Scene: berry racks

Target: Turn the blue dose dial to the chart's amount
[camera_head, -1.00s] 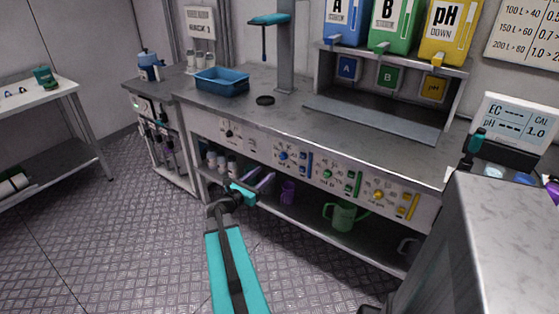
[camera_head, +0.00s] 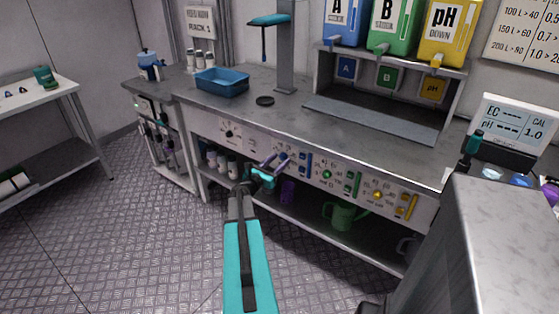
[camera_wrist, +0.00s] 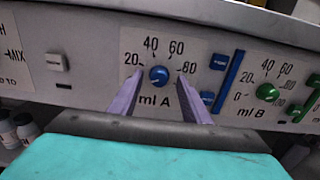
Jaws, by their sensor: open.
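The blue dose dial (camera_wrist: 158,75) is on the pale panel marked "ml A", with the numbers 20, 40, 60 and 80 around it. Its pointer is too small to read surely. My gripper (camera_wrist: 159,92) is open, its two purple fingers pointing at the panel, one tip low on each side of the dial. I cannot tell if they touch it. In the head view my gripper (camera_head: 274,164) is at the bench's front panel and partly covers the dial area. The chart (camera_head: 522,36) on the wall lists 100 L, 150 L and 200 L rows; its right side is cut off.
A blue slider (camera_wrist: 229,82) stands right of the dial, then the green dial (camera_wrist: 267,92) marked "ml B". The yellow dial (camera_head: 378,195) is farther right. The bench edge (camera_head: 330,142) overhangs the panel. A green jug (camera_head: 342,215) stands on the shelf below.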

